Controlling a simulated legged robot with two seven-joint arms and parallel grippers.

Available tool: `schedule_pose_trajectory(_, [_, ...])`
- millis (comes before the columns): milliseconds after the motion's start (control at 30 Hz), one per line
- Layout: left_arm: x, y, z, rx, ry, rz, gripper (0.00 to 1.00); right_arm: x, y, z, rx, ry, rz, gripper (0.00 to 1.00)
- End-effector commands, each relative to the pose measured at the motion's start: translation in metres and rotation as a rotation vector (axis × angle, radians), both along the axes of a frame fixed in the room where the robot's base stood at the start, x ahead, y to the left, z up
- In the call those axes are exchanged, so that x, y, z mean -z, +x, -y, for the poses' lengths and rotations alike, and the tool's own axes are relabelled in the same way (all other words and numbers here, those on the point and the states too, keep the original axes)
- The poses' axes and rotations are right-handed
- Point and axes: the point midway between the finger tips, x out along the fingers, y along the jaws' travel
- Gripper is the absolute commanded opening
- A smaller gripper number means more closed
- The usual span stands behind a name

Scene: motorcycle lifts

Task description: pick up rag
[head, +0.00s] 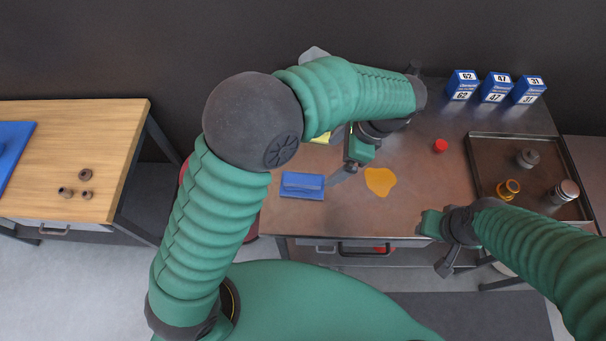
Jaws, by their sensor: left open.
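A flat blue item (302,186) lies on the metal workbench (330,215), left of an orange-yellow spill (380,181); it looks like a folded rag, but I cannot be sure. A yellow item (322,138) shows only in part behind my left arm; I cannot tell what it is. My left gripper (348,171) is open above the bench, between the blue item and the spill, apart from the spill in the picture. My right gripper (437,246) is at the bench's front edge, right of the drawer handle; its jaws are too unclear to read.
A red cap (440,146) stands right of my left gripper. A dark tray (483,175) holds several metal parts. Blue numbered boxes (495,88) stand at the back. A wooden table (120,130) with small parts is at the left. The bench is clear around the spill.

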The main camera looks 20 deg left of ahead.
Motion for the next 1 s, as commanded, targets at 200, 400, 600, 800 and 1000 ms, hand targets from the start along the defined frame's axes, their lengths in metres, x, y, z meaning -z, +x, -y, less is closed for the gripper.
schedule_pose_trajectory(200, [0.053,-0.005,-0.034,-0.009,-0.006,-0.006,0.94,0.000,0.000,0.000,-0.001,0.000,-0.001,0.36])
schedule_pose_trajectory(400, [0.092,-0.006,-0.051,-0.011,-0.011,-0.004,0.94,-0.001,0.000,0.000,-0.001,0.000,0.000,0.36])
schedule_pose_trajectory(600, [0.113,-0.007,-0.061,-0.013,-0.011,-0.005,0.94,-0.005,0.000,0.000,-0.001,0.000,0.000,0.36])
schedule_pose_trajectory(800, [0.143,-0.007,-0.074,-0.012,-0.013,-0.002,0.94,-0.008,0.000,0.000,-0.001,0.000,0.000,0.36])
schedule_pose_trajectory(1000, [0.146,-0.007,-0.075,-0.012,-0.013,0.000,0.94,-0.008,0.000,0.000,-0.001,0.000,0.000,0.36])
